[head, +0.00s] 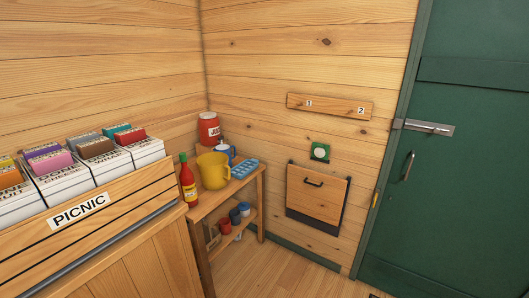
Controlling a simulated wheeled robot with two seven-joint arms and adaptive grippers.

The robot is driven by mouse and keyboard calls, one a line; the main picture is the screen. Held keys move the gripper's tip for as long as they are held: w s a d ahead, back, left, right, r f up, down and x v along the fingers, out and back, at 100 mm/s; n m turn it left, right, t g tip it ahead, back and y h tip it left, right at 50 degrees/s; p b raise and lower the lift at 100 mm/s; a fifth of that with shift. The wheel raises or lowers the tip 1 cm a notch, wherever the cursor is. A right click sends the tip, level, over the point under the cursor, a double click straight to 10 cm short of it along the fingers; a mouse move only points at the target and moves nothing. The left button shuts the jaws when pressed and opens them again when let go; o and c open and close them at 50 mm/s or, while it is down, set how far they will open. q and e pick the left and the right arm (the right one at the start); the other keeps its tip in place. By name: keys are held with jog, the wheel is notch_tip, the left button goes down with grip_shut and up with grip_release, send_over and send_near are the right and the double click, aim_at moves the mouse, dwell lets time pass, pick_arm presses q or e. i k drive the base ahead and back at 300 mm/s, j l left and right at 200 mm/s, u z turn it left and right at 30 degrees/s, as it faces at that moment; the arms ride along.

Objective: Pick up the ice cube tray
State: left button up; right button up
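The ice cube tray (244,168) is a small light-blue tray with several compartments. It lies flat on the top of a narrow wooden shelf stand (222,195) in the corner, near the top's far right end. A yellow pitcher (214,171) stands just left of it, and a blue and white container (224,151) stands behind it. Nothing covers the tray from this view. Neither of my grippers shows in the head view.
A red bottle (187,182) and a red jar (209,129) also stand on the stand. Cups (235,215) sit on its lower shelf. A wooden PICNIC counter (120,235) fills the left. Bare floor (270,275) lies before the green door (440,180).

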aim_at(240, 171)
jog(key=i+j+z, duration=0.1)
jog(key=i+z, duration=0.15)
jog(key=i, duration=0.3)
jog(key=i+j+z, duration=0.25)
jog(key=i, duration=0.25)
jog(key=i+j+z, duration=0.3)
jog(key=i, duration=0.25)
